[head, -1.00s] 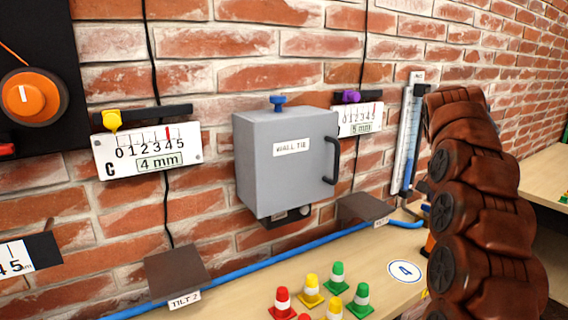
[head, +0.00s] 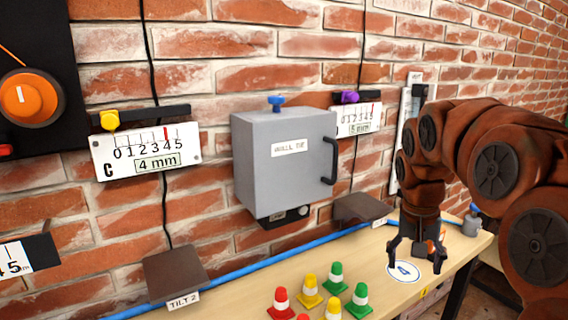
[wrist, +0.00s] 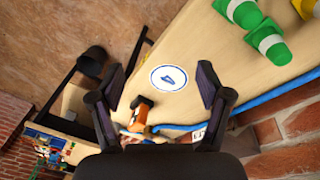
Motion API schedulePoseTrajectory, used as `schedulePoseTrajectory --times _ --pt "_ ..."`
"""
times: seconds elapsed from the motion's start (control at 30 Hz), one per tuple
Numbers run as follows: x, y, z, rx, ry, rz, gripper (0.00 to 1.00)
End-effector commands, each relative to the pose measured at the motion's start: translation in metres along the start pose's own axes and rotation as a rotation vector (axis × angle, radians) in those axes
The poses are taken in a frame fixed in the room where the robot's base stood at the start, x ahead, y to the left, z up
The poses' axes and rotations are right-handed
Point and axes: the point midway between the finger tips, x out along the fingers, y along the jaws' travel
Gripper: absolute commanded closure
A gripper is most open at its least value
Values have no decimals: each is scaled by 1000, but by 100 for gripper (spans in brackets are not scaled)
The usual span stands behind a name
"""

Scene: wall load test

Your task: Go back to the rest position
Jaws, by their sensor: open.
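My gripper (head: 417,262) is at the right of the head view, pointing down over the bench near the round white marker numbered 4 (head: 404,272). Its two dark fingers are apart, with nothing held between them. In the wrist view my gripper (wrist: 160,95) shows both fingers spread, with the marker (wrist: 169,78) beyond and between them. A small orange object (wrist: 141,110) shows near the left finger there; I cannot tell what it is.
A grey wall box (head: 285,165) labelled WALL TIE hangs on the brick wall, its door shut. Several red, yellow and green cones (head: 311,290) stand on the wooden bench (head: 240,300). A blue hose (head: 250,266) runs along the wall. A gauge reading 4 mm (head: 147,150) hangs left.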

Motion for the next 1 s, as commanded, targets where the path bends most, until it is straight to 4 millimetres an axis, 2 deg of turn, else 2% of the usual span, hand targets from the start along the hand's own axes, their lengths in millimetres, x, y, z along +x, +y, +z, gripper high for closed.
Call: schedulePoseTrajectory --times 0.03,0.1,0.3,0.6,0.8,1.0 --pt "2 -1 19 -32 -15 -2 23" --pt "9 -2 43 -76 -40 -7 23" --pt "27 -3 113 -186 -102 -20 23" --pt "62 8 219 -312 -201 -45 23" --pt "79 15 265 -352 -246 -57 23" --pt "91 19 297 -377 -274 -69 23"
